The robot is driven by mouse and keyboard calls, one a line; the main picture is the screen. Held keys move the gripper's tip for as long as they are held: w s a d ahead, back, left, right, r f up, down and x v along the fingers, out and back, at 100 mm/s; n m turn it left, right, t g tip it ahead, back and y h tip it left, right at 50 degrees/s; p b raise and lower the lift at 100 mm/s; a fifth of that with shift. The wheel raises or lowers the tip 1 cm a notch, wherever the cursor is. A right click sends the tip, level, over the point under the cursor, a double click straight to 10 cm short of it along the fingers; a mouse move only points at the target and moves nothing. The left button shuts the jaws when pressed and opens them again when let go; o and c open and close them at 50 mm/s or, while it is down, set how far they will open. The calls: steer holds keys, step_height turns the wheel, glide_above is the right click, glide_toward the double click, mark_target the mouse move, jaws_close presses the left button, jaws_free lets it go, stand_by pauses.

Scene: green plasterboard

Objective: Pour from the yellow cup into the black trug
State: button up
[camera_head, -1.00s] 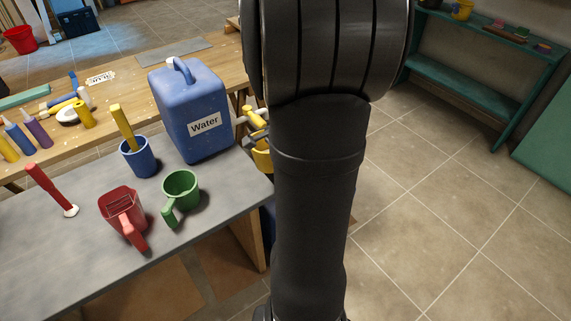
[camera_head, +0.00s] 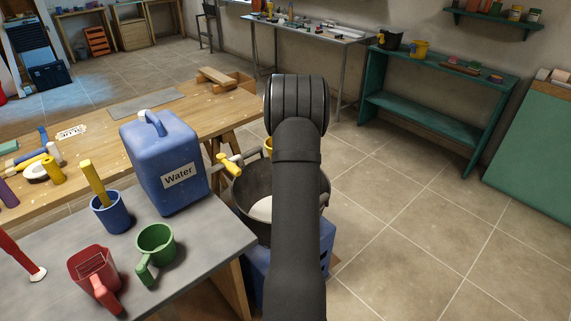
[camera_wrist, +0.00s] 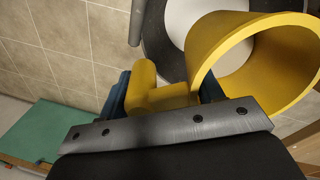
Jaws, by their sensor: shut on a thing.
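The yellow cup (camera_wrist: 207,60) is large in the wrist view, its wide mouth showing and its inner wall looking bare. My gripper (camera_wrist: 165,92) is shut on the cup's handle, with a blue finger on each side. In the head view the gripper is hidden behind my arm, and only a small yellow patch, probably the cup (camera_head: 267,146), shows at the arm's left edge. The black trug (camera_head: 240,196) stands behind the grey table, partly hidden by my arm, with pale material inside. In the wrist view the trug (camera_wrist: 156,42) lies beyond the cup. I see no stream.
The trug rests on a blue crate (camera_head: 320,258). The blue water can (camera_head: 163,160), green mug (camera_head: 156,246), red jug (camera_head: 94,270) and blue cup (camera_head: 110,213) stand on the table at left. Floor at right is clear.

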steer(key=w+d+f+n+h, duration=0.2)
steer(key=w+d+f+h, duration=0.2)
steer(key=w+d+f, duration=0.1)
steer(key=w+d+f+n+t+h, duration=0.1)
steer(key=w+d+f+h, duration=0.4)
steer(key=d, duration=0.5)
steer(key=w+n, duration=0.1)
steer(key=w, duration=0.1)
steer(key=shift+w+d+t, duration=0.15)
steer(key=shift+w+t, duration=0.15)
steer(key=shift+a+r+h, duration=0.1)
steer(key=shift+a+h, duration=0.15)
steer(key=shift+h, duration=0.25)
stand_by(0.6)
steer(key=shift+s+a+r+h, duration=0.1)
steer(key=shift+a+r+h, duration=0.45)
steer(key=shift+a+h, duration=0.25)
steer(key=shift+s+a+r+h, duration=0.1)
steer(key=shift+a+r+h, duration=0.45)
steer(key=shift+a+h, duration=0.2)
stand_by(3.3)
